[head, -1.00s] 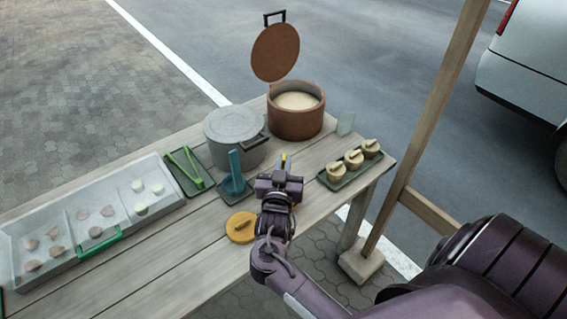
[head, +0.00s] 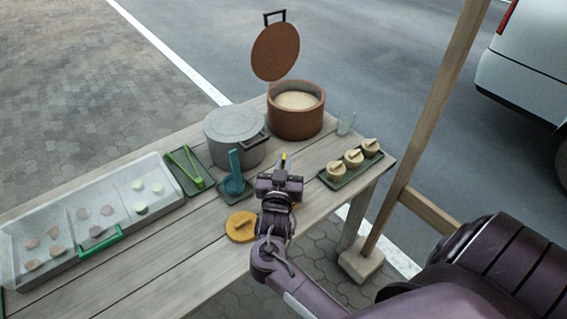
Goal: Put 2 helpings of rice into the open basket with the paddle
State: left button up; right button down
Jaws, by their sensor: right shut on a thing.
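The rice (head: 299,101) lies pale inside a round brown pot (head: 297,124), whose lid (head: 275,53) stands raised behind it. My right gripper (head: 283,166) is low over the table, in front of the pot. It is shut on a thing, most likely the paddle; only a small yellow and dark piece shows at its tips. The rest of the held thing is hidden. A yellow round lid with a knob (head: 241,227) lies flat left of my right gripper. A yellowish edge shows just right of the gripper, perhaps the open basket; its inside is hidden. My left gripper is out of view.
A grey lidded pot (head: 234,136) stands left of the rice pot. A teal upright tool (head: 235,172), green tongs (head: 184,167) and a sectioned tray (head: 72,255) are further left. A tray of three lidded baskets (head: 352,161) and a pale translucent thing (head: 346,124) are right. A wooden post (head: 425,130) stands right.

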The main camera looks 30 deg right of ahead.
notch_tip(320, 180, up, 13)
jog(key=p, duration=1.1)
jog(key=shift+f, duration=0.15)
dwell(0.3)
jog(key=shift+f+b, duration=6.15)
jog(key=shift+b, duration=0.55)
jog(key=shift+f+b, duration=0.35)
jog(key=shift+f, duration=0.15)
jog(key=shift+s+f, duration=0.15)
jog(key=shift+f, duration=0.15)
